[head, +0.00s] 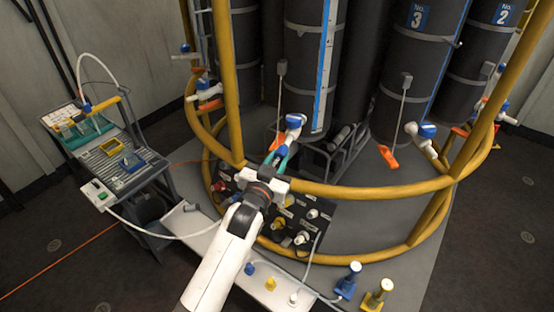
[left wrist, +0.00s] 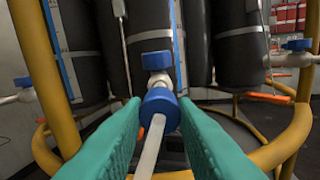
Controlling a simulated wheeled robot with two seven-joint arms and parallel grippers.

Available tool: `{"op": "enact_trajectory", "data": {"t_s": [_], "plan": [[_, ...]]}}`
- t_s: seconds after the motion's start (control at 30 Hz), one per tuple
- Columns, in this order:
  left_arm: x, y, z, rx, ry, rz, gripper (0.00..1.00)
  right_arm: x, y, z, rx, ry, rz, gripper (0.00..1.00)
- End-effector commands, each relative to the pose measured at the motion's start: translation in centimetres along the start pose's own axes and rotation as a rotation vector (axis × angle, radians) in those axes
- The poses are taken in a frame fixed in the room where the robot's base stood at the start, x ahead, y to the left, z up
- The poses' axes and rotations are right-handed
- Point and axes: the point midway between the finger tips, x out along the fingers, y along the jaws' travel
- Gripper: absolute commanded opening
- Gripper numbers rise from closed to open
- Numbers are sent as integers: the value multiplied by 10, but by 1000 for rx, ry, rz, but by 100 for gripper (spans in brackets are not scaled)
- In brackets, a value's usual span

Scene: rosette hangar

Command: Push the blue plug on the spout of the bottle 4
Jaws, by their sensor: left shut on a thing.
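My left gripper (head: 281,153) has teal fingers and reaches over the yellow rail to the front black bottle (head: 303,60). No number shows on this bottle; the ones to its right read 3 and 2. The left wrist view shows the fingers (left wrist: 160,118) on both sides of the blue plug (left wrist: 160,101), shut on it. A white hose (left wrist: 149,148) runs from the plug toward the camera. The white spout (left wrist: 158,80) with its blue valve handle (left wrist: 156,59) is straight behind the plug. Whether plug and spout touch cannot be told. My right gripper is not in view.
A yellow rail (head: 350,191) rings the bottles, with an upright (head: 226,90) left of my arm. A panel with knobs (head: 310,215) is below the gripper. A bench with blue (head: 347,281) and yellow (head: 378,295) fittings is in front. A cart (head: 125,165) stands left.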

Motion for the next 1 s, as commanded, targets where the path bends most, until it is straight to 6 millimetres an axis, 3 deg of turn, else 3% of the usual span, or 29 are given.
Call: {"op": "enact_trajectory", "data": {"t_s": [0.97, 1.0], "plan": [[11, 0, 0, 0, -1, 0, 5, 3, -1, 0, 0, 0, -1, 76], [11, 0, 0, 0, -1, 0, 27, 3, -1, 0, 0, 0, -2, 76]]}}
